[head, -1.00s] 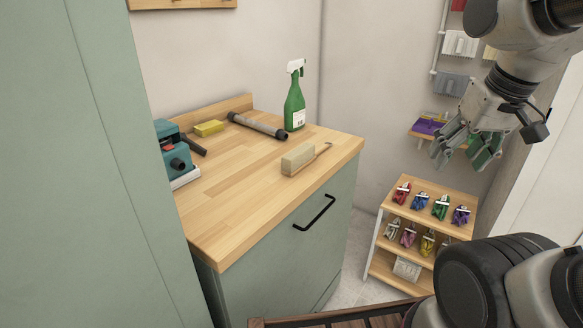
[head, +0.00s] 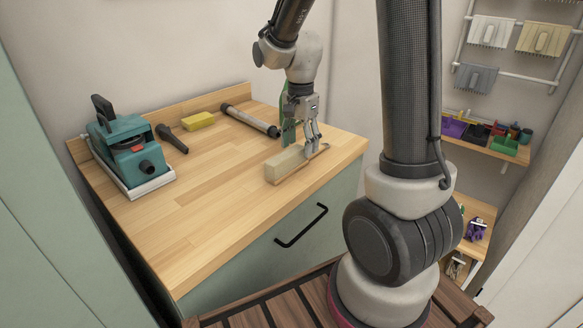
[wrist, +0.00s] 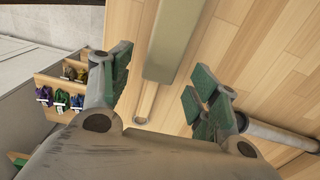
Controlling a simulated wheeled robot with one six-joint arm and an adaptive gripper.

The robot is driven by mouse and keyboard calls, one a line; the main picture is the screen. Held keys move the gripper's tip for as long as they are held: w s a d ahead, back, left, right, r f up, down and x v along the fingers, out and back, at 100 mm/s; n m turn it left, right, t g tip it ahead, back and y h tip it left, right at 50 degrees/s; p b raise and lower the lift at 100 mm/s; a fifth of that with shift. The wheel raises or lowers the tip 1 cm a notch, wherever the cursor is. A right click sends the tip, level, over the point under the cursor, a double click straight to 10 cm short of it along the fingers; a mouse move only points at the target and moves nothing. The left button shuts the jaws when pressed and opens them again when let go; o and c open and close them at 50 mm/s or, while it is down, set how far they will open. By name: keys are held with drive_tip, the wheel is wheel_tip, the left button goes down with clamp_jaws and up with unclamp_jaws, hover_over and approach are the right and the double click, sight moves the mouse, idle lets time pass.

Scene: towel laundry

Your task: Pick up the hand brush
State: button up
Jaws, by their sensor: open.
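The hand brush (head: 288,164) lies on the wooden countertop near its front right edge, a pale beige block with a thin wooden handle pointing right. My gripper (head: 301,138) is open and points down over the handle end of the brush. In the wrist view, the brush's block (wrist: 177,38) is at the top and its handle (wrist: 146,98) lies between the two spread green-padded fingers (wrist: 160,90). Nothing is held. The handle is partly hidden behind a finger in the head view.
A grey tube (head: 250,121), a yellow sponge (head: 200,121) and a teal power tool (head: 128,150) are on the countertop (head: 205,215). The countertop's middle is clear. A shelf (head: 487,147) is at the right.

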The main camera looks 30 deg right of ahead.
sight(301, 146)
wheel_tip(301, 146, down, 4)
drive_tip(key=shift+d+r, duration=0.1)
drive_tip(key=shift+d, duration=0.05)
drive_tip(key=c, duration=1.2)
drive_tip(key=shift+r, duration=0.1)
